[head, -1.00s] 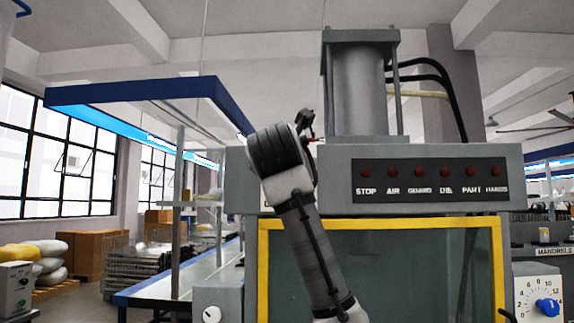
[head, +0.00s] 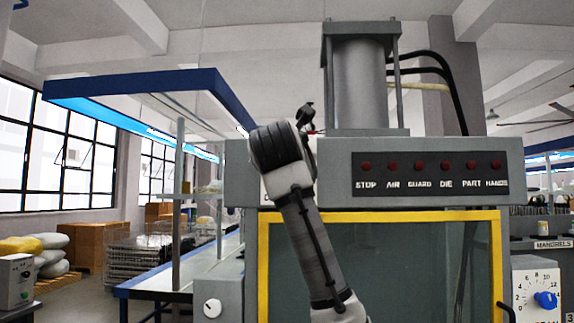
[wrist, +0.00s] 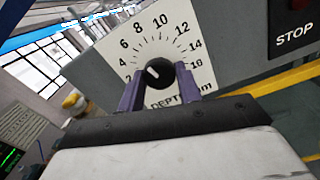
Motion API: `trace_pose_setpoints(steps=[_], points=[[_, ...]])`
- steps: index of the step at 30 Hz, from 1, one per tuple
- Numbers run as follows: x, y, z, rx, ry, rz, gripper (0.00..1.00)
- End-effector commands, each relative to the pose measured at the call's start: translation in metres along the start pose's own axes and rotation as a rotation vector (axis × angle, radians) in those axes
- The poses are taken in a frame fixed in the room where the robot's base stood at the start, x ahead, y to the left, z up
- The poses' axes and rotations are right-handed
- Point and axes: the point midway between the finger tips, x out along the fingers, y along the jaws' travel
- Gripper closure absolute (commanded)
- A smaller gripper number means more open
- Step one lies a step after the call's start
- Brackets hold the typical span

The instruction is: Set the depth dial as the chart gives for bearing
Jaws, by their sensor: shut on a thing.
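The depth dial (wrist: 175,48) is a white plate with black numbers from 4 to 16 visible and partly hidden "DEPTH" lettering below. Its round black knob (wrist: 159,75) has a short white mark that points to the upper left, towards the 4 to 6 side; the exact reading is unclear. My gripper (wrist: 161,82) has one purple finger on each side of the knob and is shut on it. In the head view my arm hides the dial and the gripper's fingers. No chart is readable in these views.
The grey press carries a label panel (head: 430,173) with several red lamps. Below is a yellow-framed guard window (head: 390,265). Another dial with a blue knob (head: 545,300) is at the right. A bench (head: 165,280) and sacks (head: 40,250) stand at the left.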

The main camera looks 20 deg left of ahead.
Motion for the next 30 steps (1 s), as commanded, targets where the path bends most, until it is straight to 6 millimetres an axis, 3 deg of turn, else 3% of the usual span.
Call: trace_pose_setpoints(steps=[11,30], points=[[0.0002,0.0005,0.0025,0.188,0.000,-0.001,0.88],[0.0001,0.0016,0.0027,0.791,-0.001,0.001,0.89]])
